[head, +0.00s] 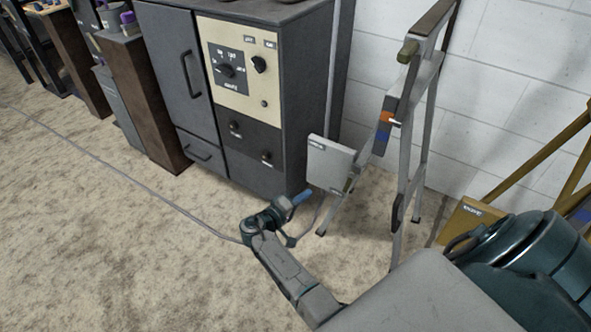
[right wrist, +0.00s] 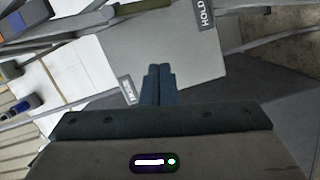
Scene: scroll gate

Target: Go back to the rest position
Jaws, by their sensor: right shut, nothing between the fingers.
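My right arm reaches out from the bottom of the head view. Its right gripper (head: 303,196) is near the foot of the grey cabinet, in front of and below a light grey panel (head: 330,165). In the right wrist view the two dark blue fingers of the right gripper (right wrist: 159,70) are together with nothing between them. I cannot tell whether the fingertips touch the panel. My left gripper is not in view.
A grey cabinet (head: 293,100) with a cream control plate, dial and knobs stands behind the right gripper. A grey metal frame (head: 413,150) stands right of the panel by the white block wall. A cable (head: 130,180) crosses the carpet. The carpet at left (head: 90,250) is clear.

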